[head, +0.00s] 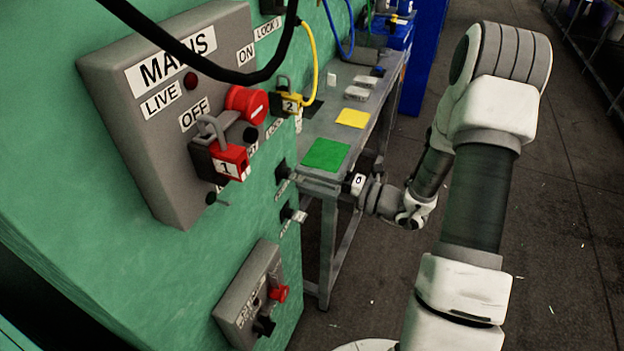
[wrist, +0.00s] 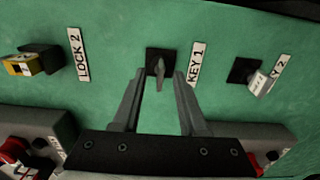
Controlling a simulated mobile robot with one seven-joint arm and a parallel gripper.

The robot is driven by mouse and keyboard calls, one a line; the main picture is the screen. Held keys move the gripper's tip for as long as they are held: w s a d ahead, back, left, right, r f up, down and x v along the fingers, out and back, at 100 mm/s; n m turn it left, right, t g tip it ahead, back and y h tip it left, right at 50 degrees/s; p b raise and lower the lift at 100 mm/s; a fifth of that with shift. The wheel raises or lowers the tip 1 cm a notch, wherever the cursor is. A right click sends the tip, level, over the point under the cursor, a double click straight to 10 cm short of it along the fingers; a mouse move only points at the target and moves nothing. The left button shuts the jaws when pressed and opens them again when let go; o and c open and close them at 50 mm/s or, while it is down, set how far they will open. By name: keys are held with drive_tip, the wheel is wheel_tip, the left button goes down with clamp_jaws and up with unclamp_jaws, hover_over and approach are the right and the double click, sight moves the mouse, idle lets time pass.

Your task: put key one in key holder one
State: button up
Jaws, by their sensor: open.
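Key holder one, a small black square fitting (wrist: 151,57), is on the green wall beside the "KEY 1" label in the wrist view. A grey key, key one (wrist: 160,77), sticks out of it and appears seated there. My gripper (wrist: 159,82) is open, with one finger on each side of the key; I cannot tell whether either touches it. In the head view the black holder (head: 282,170) shows at the wall near the table, and the gripper's fingers are hard to make out there.
A second holder (wrist: 239,70) to the right bears another key (wrist: 260,84). A yellow lock (wrist: 20,65) sits at the left by "LOCK 2". The mains box (head: 130,110) with a red padlock (head: 229,162) is on the wall. A metal table (head: 318,186) stands close beside my wrist.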

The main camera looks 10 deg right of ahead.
drive_tip(key=shift+d, duration=0.1)
drive_tip(key=p+v, duration=0.1)
drive_tip(key=v, duration=1.6)
drive_tip(key=shift+s, duration=0.15)
drive_tip(key=shift+r, duration=0.1)
